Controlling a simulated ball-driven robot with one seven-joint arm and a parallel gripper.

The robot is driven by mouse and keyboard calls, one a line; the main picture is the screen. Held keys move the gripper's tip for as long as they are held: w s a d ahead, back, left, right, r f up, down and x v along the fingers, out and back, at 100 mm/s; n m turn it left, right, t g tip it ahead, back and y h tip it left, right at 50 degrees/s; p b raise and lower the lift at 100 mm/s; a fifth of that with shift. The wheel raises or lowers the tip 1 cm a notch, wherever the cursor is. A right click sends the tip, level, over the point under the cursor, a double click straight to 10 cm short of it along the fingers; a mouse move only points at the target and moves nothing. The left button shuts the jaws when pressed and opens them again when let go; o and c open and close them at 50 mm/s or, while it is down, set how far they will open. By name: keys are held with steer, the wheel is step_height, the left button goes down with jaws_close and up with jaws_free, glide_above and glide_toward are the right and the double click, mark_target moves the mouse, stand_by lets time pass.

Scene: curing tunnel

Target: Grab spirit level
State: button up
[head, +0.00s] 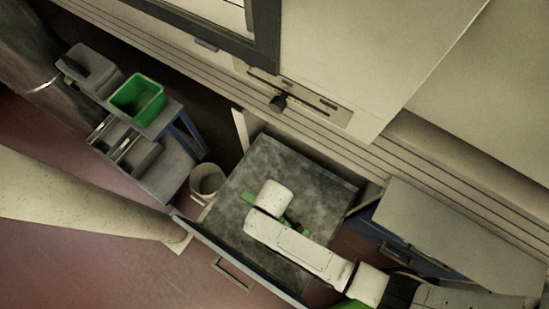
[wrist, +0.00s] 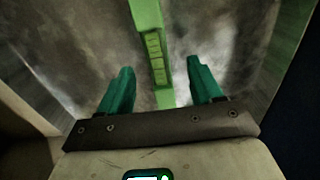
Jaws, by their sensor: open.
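The spirit level is a long bright green bar in the wrist view (wrist: 154,55), with a ribbed section along its middle. It lies in an open drawer with a mottled grey floor (head: 240,180). In the head view one green end of the level (head: 248,198) shows beside my arm, which hides much of the rest. My gripper (wrist: 160,65) is open, with its two teal fingers on either side of the level and gaps between them and it. I cannot tell how far the fingertips are above the drawer floor.
Drawer walls flank my gripper; the drawer front (head: 235,264) stands at the lower left. A bucket (head: 207,179) stands left of the drawer. A cart with a green bin (head: 138,100) is farther left. A blue cabinet with a pale top (head: 455,237) is at right.

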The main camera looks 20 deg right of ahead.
steer(key=f+b, duration=0.1)
steer(key=f, duration=0.3)
steer(key=shift+d+f, duration=0.2)
jaws_close()
stand_by(0.4)
